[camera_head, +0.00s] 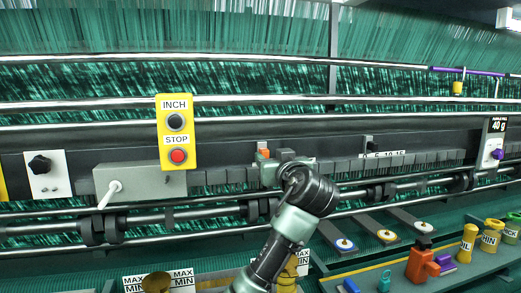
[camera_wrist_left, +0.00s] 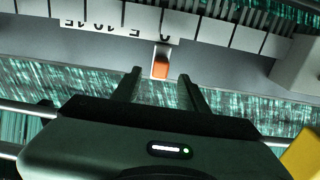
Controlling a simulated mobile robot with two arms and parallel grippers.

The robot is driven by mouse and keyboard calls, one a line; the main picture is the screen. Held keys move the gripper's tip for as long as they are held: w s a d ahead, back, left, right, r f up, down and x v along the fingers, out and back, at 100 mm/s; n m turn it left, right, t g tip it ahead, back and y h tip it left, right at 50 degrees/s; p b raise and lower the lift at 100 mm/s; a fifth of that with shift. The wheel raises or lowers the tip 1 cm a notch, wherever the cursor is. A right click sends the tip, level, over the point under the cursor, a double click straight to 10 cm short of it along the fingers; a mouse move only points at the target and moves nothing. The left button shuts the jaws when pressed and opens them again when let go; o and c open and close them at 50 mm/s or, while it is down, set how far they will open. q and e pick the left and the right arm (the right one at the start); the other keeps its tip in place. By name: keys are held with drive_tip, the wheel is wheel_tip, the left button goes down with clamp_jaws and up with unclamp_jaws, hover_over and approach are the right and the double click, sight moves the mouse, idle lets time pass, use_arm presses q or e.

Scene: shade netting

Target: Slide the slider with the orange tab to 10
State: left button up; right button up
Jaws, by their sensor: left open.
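The slider's orange tab (camera_head: 262,150) stands on the grey rail in the middle of the head view. In the left wrist view, the orange tab (camera_wrist_left: 160,68) shows against a pale slot beside a white scale strip (camera_wrist_left: 115,31). The strip is upside down there, and the tab is near its 0 end, with 10 and 15 farther left. My left gripper (camera_wrist_left: 160,86) is open and empty, its two fingers pointing at the tab, which lies just beyond and between the fingertips. In the head view, my left gripper (camera_head: 268,172) is just below the tab and partly hides the scale. My right gripper is not in view.
Another slider with a dark tab (camera_head: 369,143) and a scale is to the right. A yellow INCH/STOP box (camera_head: 176,108) and a grey lever box (camera_head: 140,181) are left. Metal bars (camera_head: 60,223) run below. Orange and yellow items stand on the lower right shelf (camera_head: 375,266).

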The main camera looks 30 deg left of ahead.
sight(266, 153)
use_arm(q)
drive_tip(key=w+a+p, duration=0.1)
drive_tip(key=w+a+r+p, duration=0.1)
drive_tip(key=a+p, duration=0.1)
drive_tip(key=shift+w, duration=0.25)
drive_tip(key=shift+w+a+f+p, duration=0.25)
drive_tip(key=shift+w+a+p, duration=0.1)
drive_tip(key=shift+w+a, duration=0.35)
drive_tip(key=shift+a+f, duration=0.1)
drive_tip(key=shift+a, duration=0.15)
drive_tip(key=shift+w+d, duration=0.1)
drive_tip(key=shift+d, duration=0.1)
drive_tip(key=shift+c, duration=1.2)
clamp_jaws()
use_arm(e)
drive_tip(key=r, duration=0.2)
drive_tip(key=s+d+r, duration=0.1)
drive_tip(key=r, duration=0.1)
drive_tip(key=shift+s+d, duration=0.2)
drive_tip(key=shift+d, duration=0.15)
